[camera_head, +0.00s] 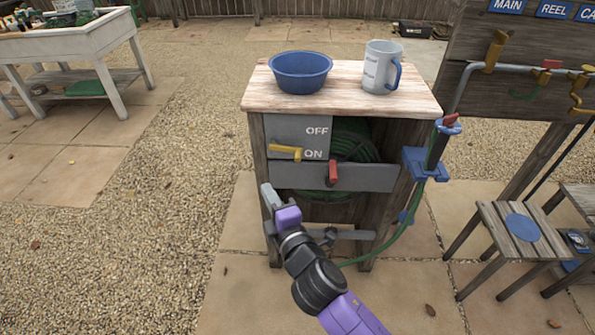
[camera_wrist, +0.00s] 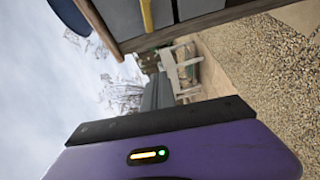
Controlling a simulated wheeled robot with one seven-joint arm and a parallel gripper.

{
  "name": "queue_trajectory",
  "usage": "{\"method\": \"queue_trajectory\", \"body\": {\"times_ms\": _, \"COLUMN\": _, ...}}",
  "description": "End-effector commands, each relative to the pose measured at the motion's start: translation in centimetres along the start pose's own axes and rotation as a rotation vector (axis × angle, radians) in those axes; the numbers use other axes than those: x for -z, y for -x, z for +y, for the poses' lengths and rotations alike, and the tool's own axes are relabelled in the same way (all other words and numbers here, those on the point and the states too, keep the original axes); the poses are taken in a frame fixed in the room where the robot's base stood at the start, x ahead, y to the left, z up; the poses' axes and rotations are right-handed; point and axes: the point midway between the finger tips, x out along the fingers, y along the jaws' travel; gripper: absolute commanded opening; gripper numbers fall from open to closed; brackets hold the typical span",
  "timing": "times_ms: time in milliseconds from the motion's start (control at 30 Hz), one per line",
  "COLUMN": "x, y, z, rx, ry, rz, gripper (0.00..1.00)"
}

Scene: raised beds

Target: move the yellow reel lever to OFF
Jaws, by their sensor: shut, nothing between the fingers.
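The yellow reel lever (camera_head: 285,151) is on the grey panel (camera_head: 285,128) at the front of the wooden reel cabinet. It lies nearly level, beside the ON label and below the OFF label. It also shows at the top of the wrist view as a yellow bar (camera_wrist: 147,15). My gripper (camera_head: 268,192) is shut and empty. It is below and slightly left of the lever, in front of the cabinet's left front leg, and apart from the lever.
A red handle (camera_head: 333,172) sits on the grey crossbar right of the lever. A blue bowl (camera_head: 300,71) and a grey mug (camera_head: 381,68) stand on the cabinet top. A green hose (camera_head: 405,225) runs down the right side. Gravel at left is clear.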

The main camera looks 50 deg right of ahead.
Motion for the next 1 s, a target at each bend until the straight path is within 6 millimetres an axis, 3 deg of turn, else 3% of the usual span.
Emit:
{"method": "queue_trajectory", "body": {"times_ms": 67, "x": -1.3, "y": -1.4, "z": -0.5, "rx": 0.019, "ry": 0.17, "rz": -0.071, "gripper": 0.0}}
{"method": "queue_trajectory", "body": {"times_ms": 200, "x": -3.4, "y": -1.2, "z": -2.3, "rx": 0.081, "ry": 0.385, "rz": -0.15, "gripper": 0.0}}
{"method": "queue_trajectory", "body": {"times_ms": 300, "x": -4.1, "y": -1.1, "z": -2.4, "rx": 0.099, "ry": 0.454, "rz": -0.172, "gripper": 0.0}}
{"method": "queue_trajectory", "body": {"times_ms": 567, "x": -4.5, "y": -3.1, "z": -2.5, "rx": 0.103, "ry": 0.474, "rz": -0.173, "gripper": 0.0}}
{"method": "queue_trajectory", "body": {"times_ms": 1000, "x": -6.0, "y": -10.9, "z": -3.0, "rx": 0.102, "ry": 0.472, "rz": -0.172, "gripper": 0.0}}
